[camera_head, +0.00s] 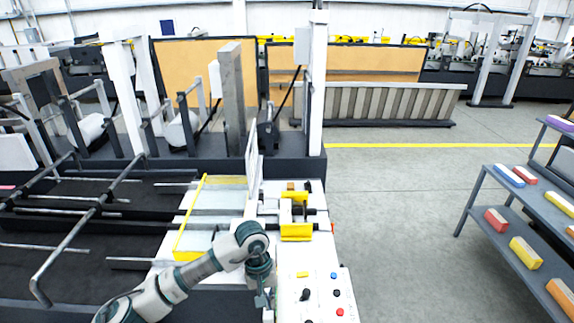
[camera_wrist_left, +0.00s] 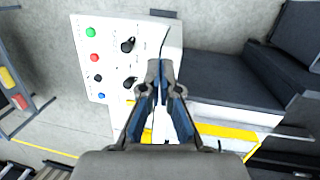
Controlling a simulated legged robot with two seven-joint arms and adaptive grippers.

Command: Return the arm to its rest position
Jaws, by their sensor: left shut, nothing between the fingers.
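My left arm (camera_head: 185,278) reaches in from the bottom left of the head view and bends down at its wrist. My left gripper (camera_head: 262,300) hangs pointing down by the left edge of the white control panel (camera_head: 318,284). In the left wrist view the gripper (camera_wrist_left: 160,66) has its fingertips together with nothing between them. The panel (camera_wrist_left: 113,30) lies beyond the fingers there, with coloured buttons and black knobs. I cannot tell whether the fingertips touch it. My right gripper is not in view.
The folder gluer's dark bed with metal rods (camera_head: 90,215) lies left of the arm. A yellow-edged guard (camera_head: 190,218) and a yellow bracket (camera_head: 297,231) stand just beyond the gripper. A shelf with coloured boxes (camera_head: 515,215) is at right. Clear floor (camera_head: 400,230) lies between.

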